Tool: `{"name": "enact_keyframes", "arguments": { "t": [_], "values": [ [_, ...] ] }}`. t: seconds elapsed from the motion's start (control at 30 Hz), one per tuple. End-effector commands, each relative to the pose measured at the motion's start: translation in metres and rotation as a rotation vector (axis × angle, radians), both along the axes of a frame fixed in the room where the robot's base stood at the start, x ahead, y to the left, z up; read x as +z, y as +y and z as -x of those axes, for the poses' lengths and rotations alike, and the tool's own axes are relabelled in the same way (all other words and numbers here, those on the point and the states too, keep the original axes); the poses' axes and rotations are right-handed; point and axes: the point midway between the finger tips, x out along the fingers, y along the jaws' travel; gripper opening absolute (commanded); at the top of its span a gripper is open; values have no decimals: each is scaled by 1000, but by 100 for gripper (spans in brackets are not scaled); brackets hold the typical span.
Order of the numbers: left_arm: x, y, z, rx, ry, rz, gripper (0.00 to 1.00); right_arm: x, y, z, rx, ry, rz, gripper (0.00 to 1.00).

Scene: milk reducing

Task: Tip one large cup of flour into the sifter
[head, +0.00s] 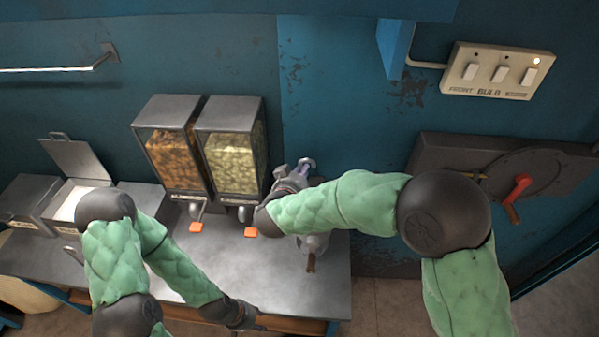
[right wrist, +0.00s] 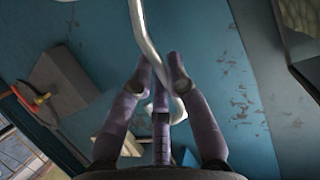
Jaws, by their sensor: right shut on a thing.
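My right gripper (head: 303,168) is beside the right-hand dispenser, near the blue wall. In the right wrist view its purple fingers (right wrist: 160,85) close around a pale, curved metal rod (right wrist: 147,35). I cannot tell whether this rod belongs to a large cup. A grey metal device with a brown handle (head: 311,263) shows below my right forearm at the counter's right end, partly hidden; I cannot tell whether it is the sifter. An open bin at the left holds white, flour-like powder (head: 68,206).
Two clear-fronted dispensers (head: 229,158) with orange tabs stand on the metal counter (head: 270,285). A switch panel (head: 497,71) and a grey box with a red lever (head: 521,187) are at the right. The counter's front middle is bare.

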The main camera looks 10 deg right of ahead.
Motion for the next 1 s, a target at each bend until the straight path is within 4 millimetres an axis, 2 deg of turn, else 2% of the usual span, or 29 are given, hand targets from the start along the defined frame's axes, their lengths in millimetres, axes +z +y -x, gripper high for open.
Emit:
{"name": "enact_keyframes", "arguments": {
  "t": [0.03,0.13,0.5,1.0],
  "values": [
    [-11,0,0,0,0,0,40,-8,0,0,-1,-3,-1,0],
    [-21,0,0,0,-1,0,40,-16,0,0,-1,-2,-1,0],
    [-46,0,0,0,-1,0,40,-8,-26,10,-2,-98,-229,0],
    [-50,0,-1,0,-1,0,40,-5,-30,12,0,-118,-279,0]
  ]
}}
